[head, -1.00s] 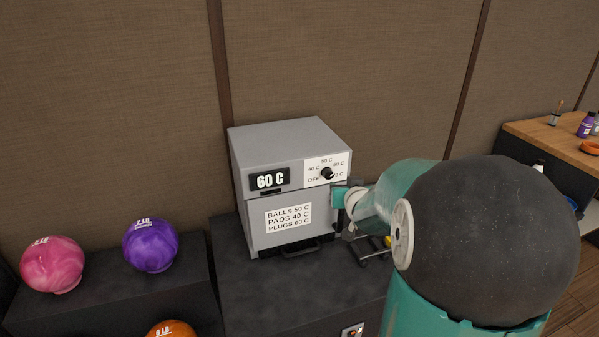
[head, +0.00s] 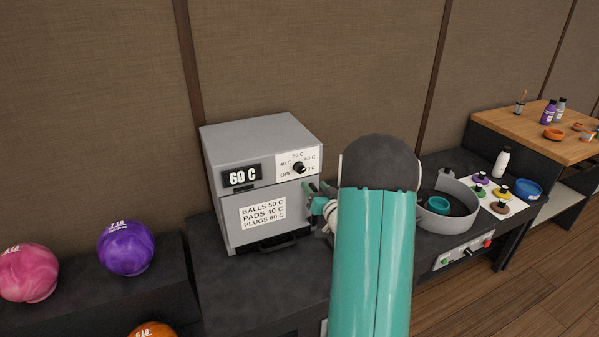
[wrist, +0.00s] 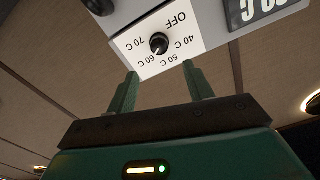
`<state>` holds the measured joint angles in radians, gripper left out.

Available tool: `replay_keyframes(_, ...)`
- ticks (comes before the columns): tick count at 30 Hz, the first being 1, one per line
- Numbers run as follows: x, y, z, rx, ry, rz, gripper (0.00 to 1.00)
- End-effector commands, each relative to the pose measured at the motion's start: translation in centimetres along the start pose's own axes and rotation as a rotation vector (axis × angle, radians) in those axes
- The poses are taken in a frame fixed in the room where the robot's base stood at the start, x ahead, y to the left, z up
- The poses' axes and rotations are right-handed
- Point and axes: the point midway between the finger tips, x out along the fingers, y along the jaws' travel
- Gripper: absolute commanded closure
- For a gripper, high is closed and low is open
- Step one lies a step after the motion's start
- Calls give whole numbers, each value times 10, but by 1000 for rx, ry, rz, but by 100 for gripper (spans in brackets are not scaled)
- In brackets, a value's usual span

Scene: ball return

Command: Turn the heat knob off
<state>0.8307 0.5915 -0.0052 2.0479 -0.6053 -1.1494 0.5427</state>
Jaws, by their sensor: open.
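The heat knob (head: 299,168) is a small black dial on a white scale plate at the upper right of the grey heater box (head: 226,208). The plate reads OFF, 40, 50, 60 and 70 C, and the display (head: 242,177) reads 60 C. In the wrist view the knob (wrist: 159,43) appears upside down, its light mark toward 60 C. My gripper (head: 314,196) is just below and right of the knob in the head view. In the wrist view its two green fingers (wrist: 161,80) are apart with nothing between them, short of the knob and not touching it.
A paper label (head: 262,213) and a dark handle (head: 278,244) are on the box front. Purple (head: 126,248) and pink (head: 27,272) balls sit at left. A grey round basin (head: 447,205) and small bottles stand right of my arm.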

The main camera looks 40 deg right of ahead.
Motion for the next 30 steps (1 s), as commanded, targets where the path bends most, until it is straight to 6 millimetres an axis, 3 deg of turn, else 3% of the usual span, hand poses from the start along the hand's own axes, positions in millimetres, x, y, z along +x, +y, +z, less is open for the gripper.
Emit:
replay_keyframes(9, 65, -1, 1, -2, -1, -3, 48)
replay_keyframes(15, 96, -3, 2, 0, -2, -4, 48)
replay_keyframes(27, 107, -3, 1, 0, -2, -2, 48)
replay_keyframes(28, 107, -3, 1, 0, -2, -3, 50)
replay_keyframes(30, 107, -3, 1, -1, -2, -3, 64)
